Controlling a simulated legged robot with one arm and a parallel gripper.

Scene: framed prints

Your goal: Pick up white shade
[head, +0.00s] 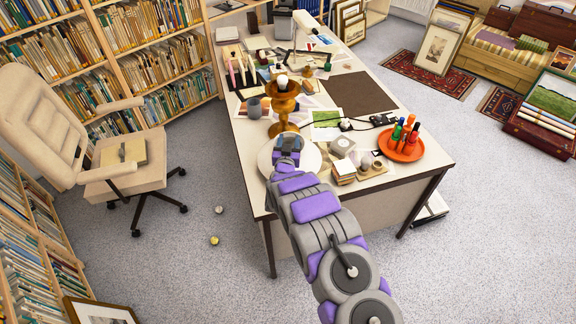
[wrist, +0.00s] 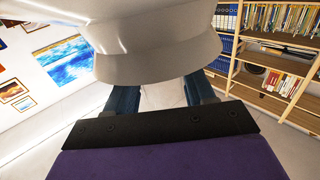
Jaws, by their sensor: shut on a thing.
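The white shade (wrist: 155,45) fills the upper middle of the wrist view, close in front of my gripper. My gripper (wrist: 160,97) has its two blue-grey fingers on either side of the shade's lower part and is shut on it. In the head view, the shade shows as a pale round shape (head: 311,158) around my gripper (head: 287,146), over the near left part of the desk. A turned amber lamp base (head: 283,108) with a bare bulb on top stands just behind it. The exact finger contact is partly hidden.
The cluttered desk (head: 440,160) holds an orange tray (head: 401,148) of bottles, a dark mat (head: 358,94) and small items. A beige office chair (head: 125,170) stands left, before bookshelves (head: 125,45). Two small balls lie on the carpet.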

